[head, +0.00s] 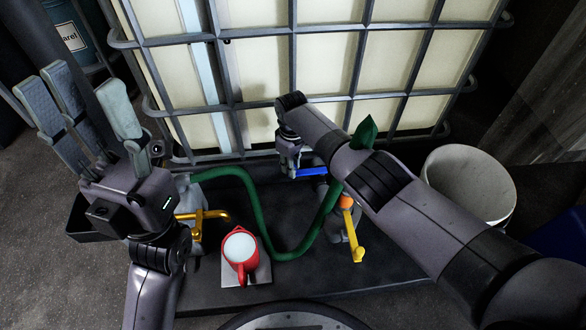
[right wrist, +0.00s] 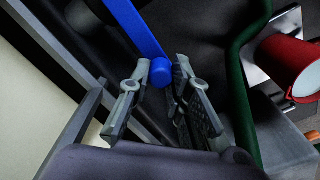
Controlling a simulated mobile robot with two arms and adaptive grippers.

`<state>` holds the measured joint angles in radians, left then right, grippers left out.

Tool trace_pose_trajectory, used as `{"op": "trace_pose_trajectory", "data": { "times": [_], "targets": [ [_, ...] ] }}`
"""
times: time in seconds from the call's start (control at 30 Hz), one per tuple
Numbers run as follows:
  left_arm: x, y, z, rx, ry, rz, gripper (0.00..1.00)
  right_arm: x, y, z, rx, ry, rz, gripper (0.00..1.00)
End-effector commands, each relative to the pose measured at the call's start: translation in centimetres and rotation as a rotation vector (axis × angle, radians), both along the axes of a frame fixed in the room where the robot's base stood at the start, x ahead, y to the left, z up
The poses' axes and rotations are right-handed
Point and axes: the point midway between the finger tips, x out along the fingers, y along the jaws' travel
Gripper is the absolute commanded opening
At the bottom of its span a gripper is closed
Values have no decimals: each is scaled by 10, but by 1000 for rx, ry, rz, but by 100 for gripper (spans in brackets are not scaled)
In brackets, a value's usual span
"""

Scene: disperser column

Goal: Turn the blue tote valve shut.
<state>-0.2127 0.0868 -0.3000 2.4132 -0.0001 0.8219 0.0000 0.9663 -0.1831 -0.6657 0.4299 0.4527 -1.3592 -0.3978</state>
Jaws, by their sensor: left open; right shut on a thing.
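The blue tote valve handle (head: 312,172) is a flat bar low in front of the caged white tote. In the head view it lies roughly level, sticking out to the right of my right gripper (head: 290,165). In the right wrist view the blue handle (right wrist: 138,28) runs down to a round blue hub between the fingers of my right gripper (right wrist: 163,75), which is shut on it. The valve body is mostly hidden by my right arm. My left gripper (head: 85,95) is open and empty at the left, fingers pointing up, away from the valve.
The caged tote (head: 255,65) fills the back. A green hose (head: 285,253) loops over the dark tray (head: 320,281). A red jug (head: 241,265) stands on a metal plate. Yellow handles (head: 201,214) (head: 353,237) are nearby. A white bucket (head: 468,185) stands at the right.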

Motion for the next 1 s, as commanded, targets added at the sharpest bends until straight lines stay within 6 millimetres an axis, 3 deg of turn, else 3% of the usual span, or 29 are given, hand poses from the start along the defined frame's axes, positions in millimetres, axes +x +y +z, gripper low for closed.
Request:
{"op": "trace_pose_trajectory", "data": {
  "times": [0.43,0.47,0.5,0.77,1.0],
  "targets": [
    [0,0,1,0,-3,0,46,3,2,2,4,-8,-7,0],
    [0,0,1,0,-3,0,46,3,2,2,4,-8,-7,20],
    [0,0,1,0,-3,0,46,3,2,2,4,-8,-6,23],
    [0,0,1,0,-3,0,46,2,1,1,2,-4,-7,40],
    [0,0,1,0,-4,0,46,1,0,1,1,-2,-7,40]
  ]
}}
